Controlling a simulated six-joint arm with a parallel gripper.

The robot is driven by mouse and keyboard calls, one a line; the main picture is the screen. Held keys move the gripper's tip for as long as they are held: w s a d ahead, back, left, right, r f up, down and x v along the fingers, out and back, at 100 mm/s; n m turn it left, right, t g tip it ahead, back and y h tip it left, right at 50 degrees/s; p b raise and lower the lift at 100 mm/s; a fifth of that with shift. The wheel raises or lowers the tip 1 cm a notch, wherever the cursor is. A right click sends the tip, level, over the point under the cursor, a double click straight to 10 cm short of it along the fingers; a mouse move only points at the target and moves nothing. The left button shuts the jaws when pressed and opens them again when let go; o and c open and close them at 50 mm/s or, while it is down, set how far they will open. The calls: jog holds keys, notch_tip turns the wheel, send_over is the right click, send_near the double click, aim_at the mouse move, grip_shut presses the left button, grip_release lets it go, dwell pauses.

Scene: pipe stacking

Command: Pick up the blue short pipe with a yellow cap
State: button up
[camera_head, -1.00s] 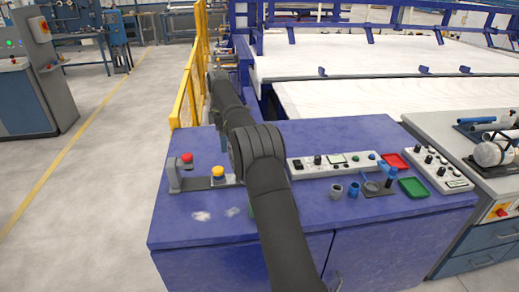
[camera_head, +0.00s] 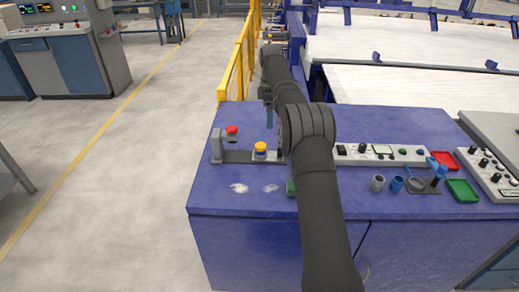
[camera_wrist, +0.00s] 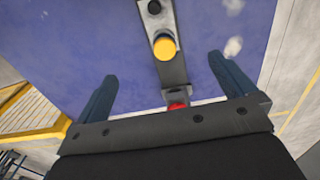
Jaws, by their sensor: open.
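A yellow cap (camera_head: 260,147) sits over a short dark, possibly bluish body on a grey plate at the left of the blue bench; I cannot clearly tell that the body is a pipe. The same yellow cap (camera_wrist: 164,46) shows in the wrist view, ahead of my gripper and roughly between its fingers. My gripper (camera_wrist: 162,66) is open and empty, with one blue-grey finger on each side. In the head view my gripper (camera_head: 268,115) hangs behind the yellow cap, partly hidden by my arm.
A red-topped fixture (camera_head: 231,131) stands left of the yellow cap; its red top (camera_wrist: 177,106) is close to my gripper's base in the wrist view. A control strip (camera_head: 380,155), a blue pipe piece (camera_head: 397,184) and a green tray (camera_head: 462,190) lie to the right. A yellow fence (camera_head: 238,70) stands behind.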

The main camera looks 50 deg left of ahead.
aim_at(260, 145)
dwell(0.3)
jog(key=c, duration=0.7)
jog(key=f+m, duration=0.3)
jog(key=f, duration=0.2)
jog(key=s+a+f+m, duration=0.1)
jog(key=f+m, duration=0.2)
jog(key=f, duration=0.2)
jog(key=s+a+f+m, duration=0.1)
jog(key=f+m, duration=0.2)
jog(key=f, duration=0.2)
jog(key=shift+s+a+f, duration=0.1)
jog(key=shift+s+a, duration=0.1)
jog(key=shift+s, duration=0.05)
